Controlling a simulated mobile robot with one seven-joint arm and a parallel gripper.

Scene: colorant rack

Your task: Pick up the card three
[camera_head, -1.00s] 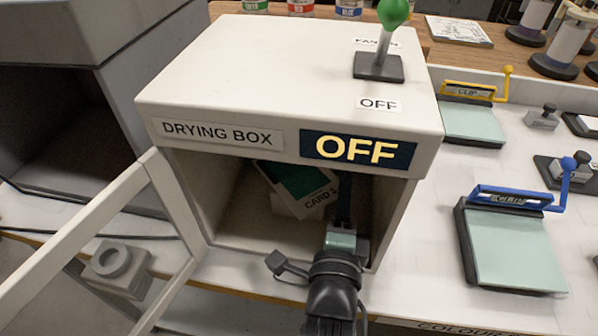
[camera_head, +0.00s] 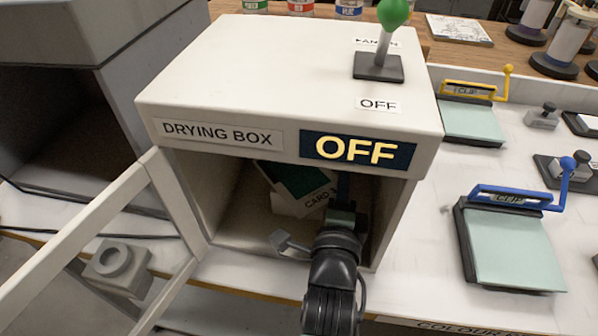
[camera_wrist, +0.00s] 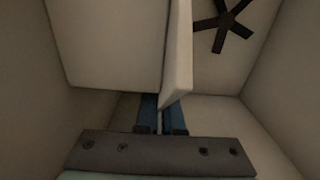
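Card three (camera_head: 302,186), with a green patch and a white label reading "CARD 3", leans tilted inside the drying box (camera_head: 230,205). My gripper (camera_head: 343,190) reaches through the box's open front, at the card's right side, its fingertips largely in shadow. In the wrist view, a thin pale slab, seemingly the card's edge (camera_wrist: 178,55), comes down to my blue fingers (camera_wrist: 161,112). The fingers have only a narrow gap between them. I cannot tell whether they grip the slab or just stand around it.
The box's door frame (camera_head: 130,205) stands open at the left. A green-knobbed lever (camera_head: 385,45) is on the box's top, and its display (camera_head: 357,149) reads OFF. A dark fan (camera_wrist: 227,23) shows in the wrist view. Clip boards (camera_head: 515,250) lie on the right.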

